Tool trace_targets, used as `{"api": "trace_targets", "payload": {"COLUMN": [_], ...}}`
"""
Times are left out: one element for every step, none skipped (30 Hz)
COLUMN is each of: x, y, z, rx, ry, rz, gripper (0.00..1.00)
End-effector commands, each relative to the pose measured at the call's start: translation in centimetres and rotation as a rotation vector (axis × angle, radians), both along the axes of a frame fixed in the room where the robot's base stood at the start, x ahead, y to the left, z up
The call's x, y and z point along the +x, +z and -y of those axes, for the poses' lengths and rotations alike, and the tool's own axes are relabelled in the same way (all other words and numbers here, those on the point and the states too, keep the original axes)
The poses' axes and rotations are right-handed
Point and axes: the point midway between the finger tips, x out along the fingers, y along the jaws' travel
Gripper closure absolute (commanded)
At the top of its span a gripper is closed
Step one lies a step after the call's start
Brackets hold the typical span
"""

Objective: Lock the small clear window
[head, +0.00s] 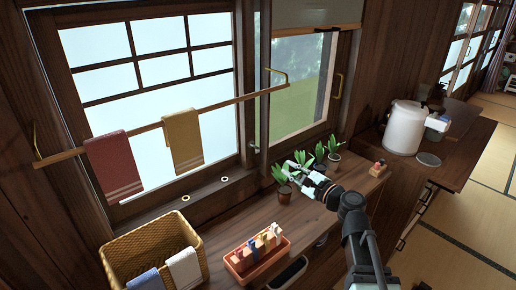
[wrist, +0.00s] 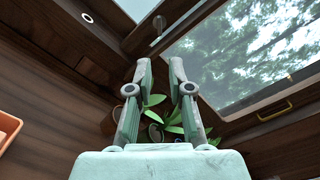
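The small clear window (head: 293,98) is right of the large frosted window in the head view, with greenery behind its glass. Its pane (wrist: 240,55) fills the upper right of the wrist view. A brass handle (head: 338,86) is on its right side; a brass handle also shows in the wrist view (wrist: 273,111). A small metal knob or latch (wrist: 158,23) sits on the frame left of the pane; whether it is locked I cannot tell. My gripper (head: 292,165) is low in front of the sill by the potted plants. In the wrist view its fingers (wrist: 160,65) are apart and empty.
Several potted plants (head: 320,153) stand close to my gripper and show between its fingers. A towel rail (head: 220,103) with two towels crosses the frosted window. An orange tray (head: 258,262) and wicker basket (head: 140,252) are left; a white kettle (head: 404,128) is right.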

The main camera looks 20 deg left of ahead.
Motion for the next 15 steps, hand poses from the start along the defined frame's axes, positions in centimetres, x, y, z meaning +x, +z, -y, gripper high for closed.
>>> {"api": "trace_targets", "payload": {"x": [0.2,0.3,0.4,0.6,0.8,1.1,1.3,1.6,1.9,2.3,2.6,3.0,3.3,3.6,4.0], "y": [0.0,0.0,0.0,0.1,0.1,0.1,0.1,0.1,0.1,0.1,0.1,0.1,0.1,0.1,0.2], "z": [-0.2,-0.3,-0.6,-0.8,-1.1,-1.6,-2.0,-2.4,-3.0,-3.5,-4.0,-4.7,-5.3,-5.8,-6.5], "rx": [0.005,0.006,0.006,0.006,0.006,0.005,0.005,0.005,0.004,0.004,0.004,0.004,0.003,0.003,0.003], "ry": [0.001,0.001,0.001,0.001,0.002,0.002,0.002,0.002,0.001,0.003,0.003,0.003,0.002,0.002,0.003], "rz": [-0.01,-0.012,-0.014,-0.014,-0.014,-0.013,-0.013,-0.012,-0.013,-0.013,-0.013,-0.013,-0.012,-0.012,-0.012], "gripper": [0.8,0.8,0.8,0.8,0.8,0.8,0.8,0.8,0.8,0.8,0.8,0.8,0.8,0.8,0.8]}}
